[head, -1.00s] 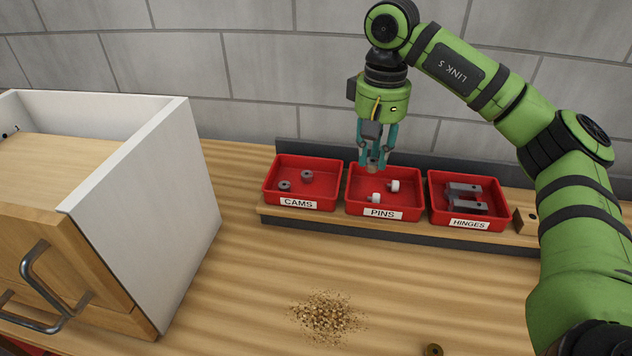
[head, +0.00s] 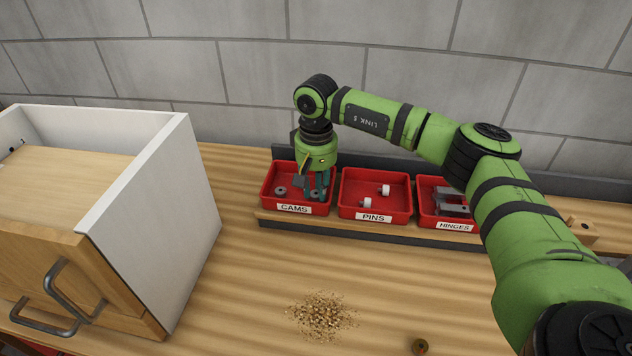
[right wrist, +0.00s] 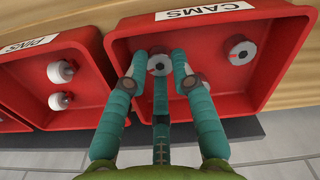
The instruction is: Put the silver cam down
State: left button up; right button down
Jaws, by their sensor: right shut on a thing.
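My right gripper (head: 317,193) points down into the red tray labelled CAMS (head: 293,209), the leftmost of three. In the right wrist view its teal fingers (right wrist: 158,68) are shut on a silver cam (right wrist: 158,64), a short grey cylinder with a hole. The held cam is low inside the tray; whether it touches the floor I cannot tell. A loose cam (head: 281,191) lies in the tray left of the fingers; it also shows in the right wrist view (right wrist: 242,50). Part of the tray is hidden behind the gripper. My left gripper is out of view.
The PINS tray (head: 375,217) with two white pins and the HINGES tray (head: 454,226) with grey hinges stand to the right. A white-sided cabinet (head: 160,215) stands at left. A pile of shavings (head: 321,315) and a small round piece (head: 420,346) lie on the otherwise clear front table.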

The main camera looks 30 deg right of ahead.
aim_at(315, 193)
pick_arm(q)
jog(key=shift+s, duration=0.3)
pick_arm(e)
jog(key=shift+a+f, duration=0.1)
jog(key=shift+f, duration=0.1)
jog(key=c, duration=1.3)
grip_release()
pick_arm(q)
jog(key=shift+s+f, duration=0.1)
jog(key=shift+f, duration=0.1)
pick_arm(e)
jog(key=shift+r, duration=0.1)
jog(key=shift+r, duration=0.3)
pick_arm(q)
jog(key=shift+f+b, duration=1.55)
jog(key=shift+b, duration=0.15)
pick_arm(e)
notch_tip(315, 193, up, 12)
jog(key=shift+f, duration=0.15)
